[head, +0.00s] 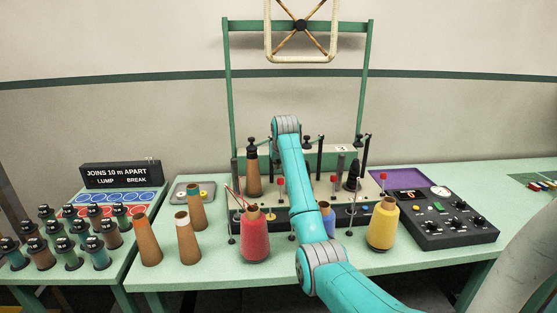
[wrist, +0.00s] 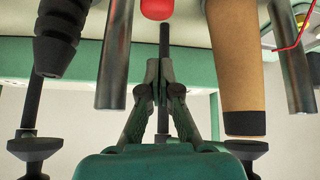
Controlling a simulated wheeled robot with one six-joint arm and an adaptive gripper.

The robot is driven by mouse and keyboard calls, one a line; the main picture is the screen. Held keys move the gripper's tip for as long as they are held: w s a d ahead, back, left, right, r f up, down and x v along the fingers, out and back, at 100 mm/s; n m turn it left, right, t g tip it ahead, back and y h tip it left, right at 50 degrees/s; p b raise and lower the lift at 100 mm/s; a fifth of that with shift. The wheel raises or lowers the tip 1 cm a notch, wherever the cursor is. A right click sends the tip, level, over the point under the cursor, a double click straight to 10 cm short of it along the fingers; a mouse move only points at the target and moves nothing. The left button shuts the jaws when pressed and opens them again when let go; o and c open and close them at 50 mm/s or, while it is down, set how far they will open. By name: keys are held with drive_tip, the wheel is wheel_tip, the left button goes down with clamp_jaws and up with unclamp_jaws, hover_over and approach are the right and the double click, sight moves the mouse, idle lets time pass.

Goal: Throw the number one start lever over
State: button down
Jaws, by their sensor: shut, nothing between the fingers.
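The machine (head: 345,185) on the bench carries upright levers with red knobs. One red knob (head: 281,182) shows just left of my arm, another (head: 333,180) just right of it, and a third (head: 383,177) further right. I cannot read which lever is number one. My gripper (wrist: 160,68) is shut and empty in the wrist view. A red knob (wrist: 157,8) shows at the top edge, beyond the fingertips and apart from them in the picture. A dark rod (wrist: 165,40) runs between that knob and the fingers; I cannot tell if they touch. My arm hides the gripper in the head view.
A brown cone (head: 253,172) stands left of my arm; it also shows in the wrist view (wrist: 233,60). Red (head: 255,238) and yellow (head: 382,225) cones stand in front. A black control box (head: 440,222) is at right, a sign (head: 120,174) at left.

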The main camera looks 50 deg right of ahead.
drive_tip(key=shift+s+a+f, duration=0.4)
drive_tip(key=shift+s+f, duration=0.15)
drive_tip(key=shift+f, duration=0.2)
drive_tip(key=shift+s+a+f, duration=0.4)
drive_tip(key=shift+s+f, duration=0.1)
drive_tip(key=shift+f, duration=0.2)
